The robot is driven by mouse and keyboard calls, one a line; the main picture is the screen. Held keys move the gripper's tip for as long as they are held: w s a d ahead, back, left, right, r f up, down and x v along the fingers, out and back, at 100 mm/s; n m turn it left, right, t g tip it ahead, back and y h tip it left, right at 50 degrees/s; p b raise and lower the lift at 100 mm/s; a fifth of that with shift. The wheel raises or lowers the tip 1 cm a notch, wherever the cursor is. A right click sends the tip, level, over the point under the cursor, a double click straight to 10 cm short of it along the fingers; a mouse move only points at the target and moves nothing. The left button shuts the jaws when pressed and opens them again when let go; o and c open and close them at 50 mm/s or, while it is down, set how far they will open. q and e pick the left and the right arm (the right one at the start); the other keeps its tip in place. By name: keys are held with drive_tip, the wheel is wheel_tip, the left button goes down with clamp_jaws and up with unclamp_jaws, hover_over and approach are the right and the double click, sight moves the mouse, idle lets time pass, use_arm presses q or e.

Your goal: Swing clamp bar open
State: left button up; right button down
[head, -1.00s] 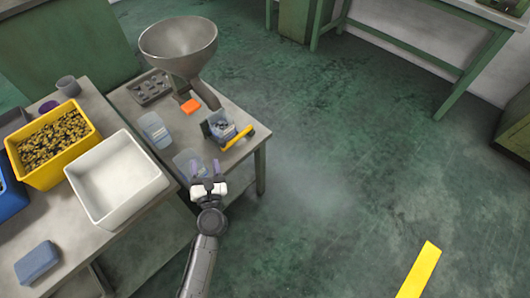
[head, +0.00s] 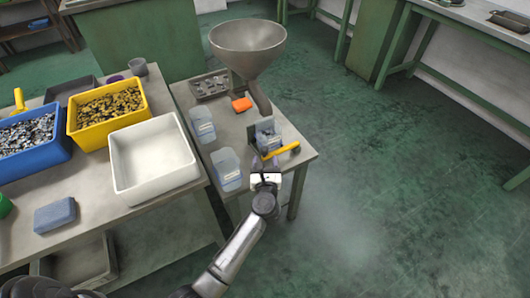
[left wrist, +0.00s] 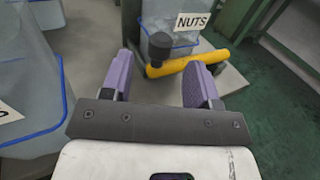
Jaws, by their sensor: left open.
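The clamp bar is a yellow bar (head: 282,151) beside a small machine (head: 265,132) at the front right of the small table. In the left wrist view, the yellow bar (left wrist: 220,57) has a dark knob (left wrist: 160,46) at its left end. My right gripper is not in view.
A metal hopper (head: 248,36) rises behind the machine, near an orange block (head: 241,104). A white bin (head: 150,160) is left. Open floor lies right.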

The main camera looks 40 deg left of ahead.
sight(264, 154)
use_arm(q)
drive_tip(key=shift+b+x, duration=0.65)
drive_tip(key=shift+x, duration=2.05)
clamp_jaws()
